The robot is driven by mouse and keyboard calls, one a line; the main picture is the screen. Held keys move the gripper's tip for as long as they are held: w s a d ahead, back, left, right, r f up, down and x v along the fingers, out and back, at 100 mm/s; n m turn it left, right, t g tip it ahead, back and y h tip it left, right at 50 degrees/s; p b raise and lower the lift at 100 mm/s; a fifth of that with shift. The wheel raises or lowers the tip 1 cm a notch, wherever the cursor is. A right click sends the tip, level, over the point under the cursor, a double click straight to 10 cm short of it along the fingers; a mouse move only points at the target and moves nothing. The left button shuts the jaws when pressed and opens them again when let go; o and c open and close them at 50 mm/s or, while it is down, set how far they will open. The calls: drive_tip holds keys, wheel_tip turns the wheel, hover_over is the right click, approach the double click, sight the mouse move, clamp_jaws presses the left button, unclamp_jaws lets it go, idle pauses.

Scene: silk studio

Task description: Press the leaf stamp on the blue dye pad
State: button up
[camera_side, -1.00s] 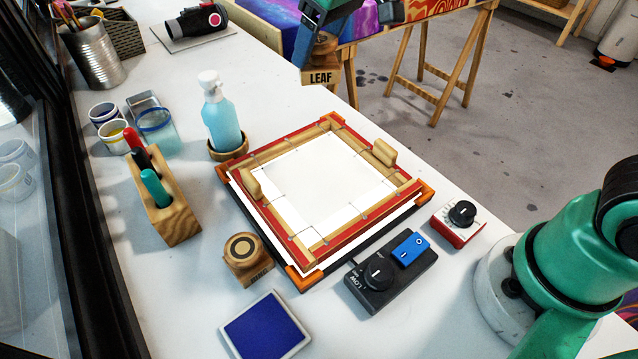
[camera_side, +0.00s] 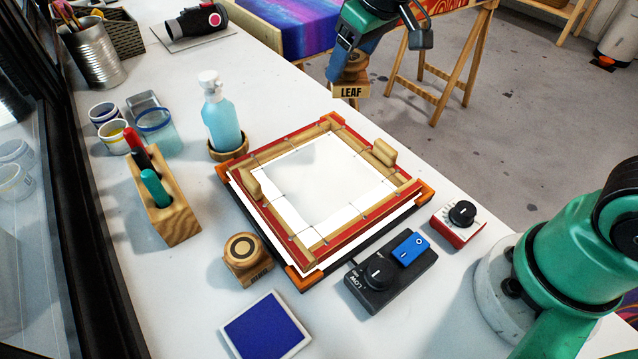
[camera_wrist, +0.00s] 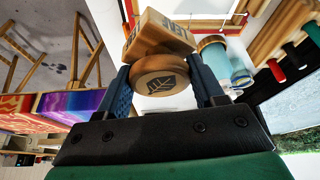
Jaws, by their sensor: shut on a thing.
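The leaf stamp (camera_side: 351,90) is a wooden stamp with a block marked LEAF and a round knob. My gripper (camera_side: 345,66) is shut on its knob and holds it in the air beyond the far end of the framed screen. In the wrist view the stamp (camera_wrist: 160,76) sits between the two blue fingers of my gripper (camera_wrist: 163,84), its leaf-marked knob top facing the camera. The blue dye pad (camera_side: 266,330) lies flat in a pale tray at the table's near edge, well away from the stamp. The stamp's underside is hidden.
A red and wooden framed screen (camera_side: 272,202) fills the middle of the table. A second wooden stamp (camera_side: 246,258) stands between it and the pad. A black control box (camera_side: 378,284), a pen block (camera_side: 175,222) and a spray bottle (camera_side: 220,122) stand around it.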

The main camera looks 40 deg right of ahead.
drive_tip(key=s+a+f+n+y, duration=0.15)
drive_tip(key=a+n, duration=0.25)
drive_tip(key=a, duration=0.5)
drive_tip(key=n+g+y, duration=0.2)
drive_tip(key=n+g, duration=0.2)
drive_tip(key=n, duration=0.8)
approach(250, 342)
drive_tip(key=shift+w+a+r, duration=0.3)
drive_tip(key=shift+w+a, duration=0.1)
drive_tip(key=shift+a, duration=0.4)
drive_tip(key=shift+s+a+f, duration=0.15)
drive_tip(key=shift+s+f, duration=0.15)
drive_tip(key=shift+f, duration=1.9)
drive_tip(key=shift+f, duration=0.45)
wheel_tip(250, 342, up, 7)
